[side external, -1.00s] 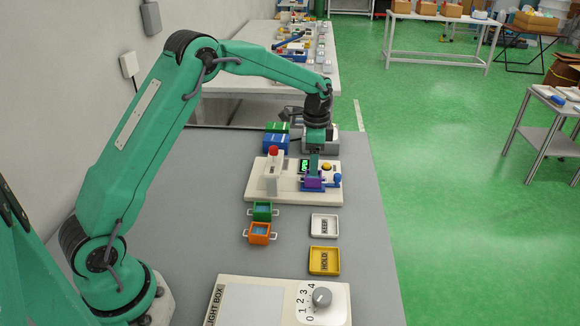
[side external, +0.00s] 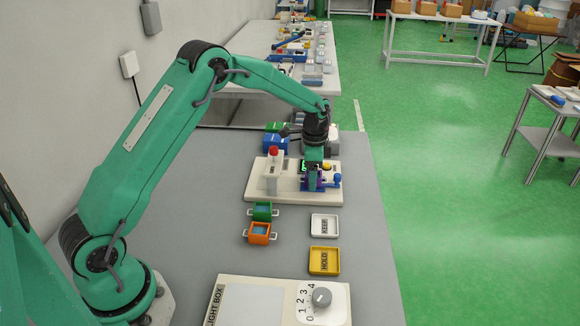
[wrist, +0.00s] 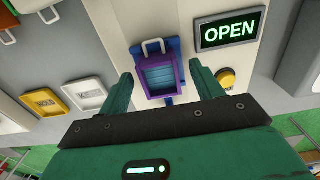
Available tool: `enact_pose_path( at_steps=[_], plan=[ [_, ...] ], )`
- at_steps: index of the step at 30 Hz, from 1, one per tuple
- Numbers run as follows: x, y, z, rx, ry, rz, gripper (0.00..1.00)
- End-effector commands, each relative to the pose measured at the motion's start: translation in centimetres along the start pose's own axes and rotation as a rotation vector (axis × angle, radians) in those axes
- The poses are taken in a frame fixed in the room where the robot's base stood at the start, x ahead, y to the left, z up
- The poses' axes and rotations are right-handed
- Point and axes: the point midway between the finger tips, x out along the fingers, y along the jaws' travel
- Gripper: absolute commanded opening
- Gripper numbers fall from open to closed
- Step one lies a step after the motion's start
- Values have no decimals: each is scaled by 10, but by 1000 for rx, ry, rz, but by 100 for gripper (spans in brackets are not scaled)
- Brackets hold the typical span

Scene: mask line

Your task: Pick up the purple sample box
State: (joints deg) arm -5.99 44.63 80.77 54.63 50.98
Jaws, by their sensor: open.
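The purple sample box (wrist: 160,78) sits in a blue holder on the white machine base, with a white handle at its far side in the wrist view. Its inside looks blue and ribbed. In the side view only a little purple (side external: 320,182) shows, mostly hidden behind my gripper (side external: 313,178). In the wrist view my gripper (wrist: 162,82) is open, with one green finger on each side of the box and gaps between fingers and box. It holds nothing.
A lit OPEN sign (wrist: 229,28) and a yellow button (wrist: 226,76) are beside the box. A red-topped post (side external: 273,165) stands on the same base. Green (side external: 262,211) and orange (side external: 259,233) boxes, a KEEP tray (side external: 324,224) and a HOLD tray (side external: 324,261) lie nearer.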

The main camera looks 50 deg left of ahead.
Motion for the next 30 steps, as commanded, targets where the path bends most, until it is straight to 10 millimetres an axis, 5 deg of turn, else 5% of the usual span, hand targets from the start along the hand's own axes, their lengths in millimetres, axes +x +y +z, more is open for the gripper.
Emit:
enact_pose_path(
  at_steps=[10, 17, 30],
  plan=[
    [0, 0, 0, 0, 0, 0, 64],
    [-1, 0, 0, 0, 0, 0, 18],
    [-6, 0, 0, 0, 2, -2, 13]
  ],
)
